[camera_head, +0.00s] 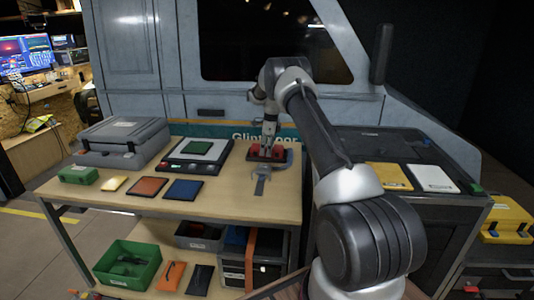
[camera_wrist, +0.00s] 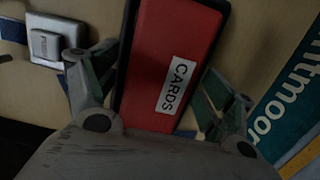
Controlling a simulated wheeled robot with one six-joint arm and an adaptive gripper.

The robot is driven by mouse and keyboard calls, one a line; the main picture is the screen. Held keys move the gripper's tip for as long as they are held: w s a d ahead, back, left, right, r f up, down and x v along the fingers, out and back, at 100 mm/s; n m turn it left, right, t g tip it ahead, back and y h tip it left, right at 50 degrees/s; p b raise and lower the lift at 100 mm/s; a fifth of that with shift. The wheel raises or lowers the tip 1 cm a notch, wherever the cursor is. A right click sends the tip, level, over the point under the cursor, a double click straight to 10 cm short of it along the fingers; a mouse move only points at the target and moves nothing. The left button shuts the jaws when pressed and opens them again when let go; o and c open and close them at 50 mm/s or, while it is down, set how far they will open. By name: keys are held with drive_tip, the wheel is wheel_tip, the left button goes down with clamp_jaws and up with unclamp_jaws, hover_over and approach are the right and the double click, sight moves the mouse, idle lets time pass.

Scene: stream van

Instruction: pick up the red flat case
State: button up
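The red flat case (camera_wrist: 172,50), with a black rim and a white label reading CARDS, lies below my gripper in the wrist view. In the head view the red case (camera_head: 277,153) shows at the back right of the wooden table, partly covered by my gripper (camera_head: 265,148). In the wrist view my gripper (camera_wrist: 160,75) is open, with one finger along each long side of the case. Whether the fingers touch its sides I cannot tell. The near end of the case is hidden behind my gripper.
A grey clamp-like thing (camera_head: 261,178) lies just in front. The van wall stands close behind.

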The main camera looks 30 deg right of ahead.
drive_tip(key=c, duration=1)
drive_tip(key=shift+c, duration=0.4)
drive_tip(key=shift+r, duration=0.1)
